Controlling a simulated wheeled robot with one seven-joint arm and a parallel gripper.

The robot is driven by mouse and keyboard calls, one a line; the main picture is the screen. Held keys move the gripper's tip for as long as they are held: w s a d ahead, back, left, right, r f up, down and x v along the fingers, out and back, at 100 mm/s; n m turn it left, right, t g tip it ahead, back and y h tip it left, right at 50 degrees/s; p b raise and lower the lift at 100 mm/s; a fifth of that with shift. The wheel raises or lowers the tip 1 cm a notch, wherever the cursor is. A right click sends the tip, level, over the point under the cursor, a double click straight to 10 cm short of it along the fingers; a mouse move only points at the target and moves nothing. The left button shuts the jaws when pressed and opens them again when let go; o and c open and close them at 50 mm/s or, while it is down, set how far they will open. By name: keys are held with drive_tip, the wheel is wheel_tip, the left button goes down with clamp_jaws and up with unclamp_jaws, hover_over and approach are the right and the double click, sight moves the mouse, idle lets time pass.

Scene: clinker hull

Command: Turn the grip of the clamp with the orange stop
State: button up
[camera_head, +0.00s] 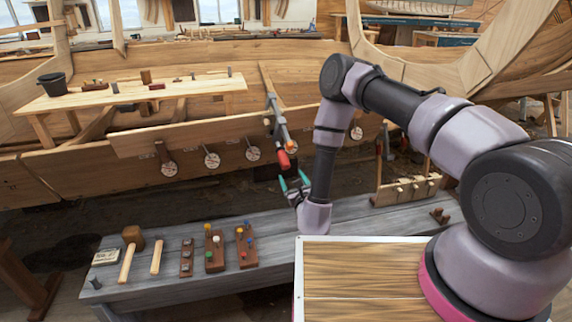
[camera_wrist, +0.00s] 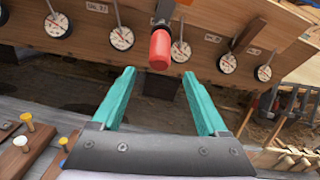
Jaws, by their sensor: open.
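A clamp (camera_head: 280,128) with a grey-blue bar hangs on the hull plank in the head view. Its red grip (camera_head: 284,160) points down toward me. In the wrist view the red grip (camera_wrist: 160,49) hangs just beyond and between my fingertips. My gripper (camera_head: 293,181) has teal fingers, spread apart and empty, just below the grip. It also shows in the wrist view (camera_wrist: 158,75). The fingers do not appear to touch the grip.
Several round dials (camera_wrist: 121,38) line the plank (camera_head: 200,135) beside the clamp. A grey bench (camera_head: 190,285) below holds a mallet (camera_head: 132,250) and blocks with coloured pegs (camera_head: 214,250). A wooden rack (camera_head: 405,190) stands to the right. The space just under the grip is clear.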

sight(287, 167)
drive_tip(key=x, duration=0.9)
drive_tip(key=shift+a, duration=0.1)
clamp_jaws()
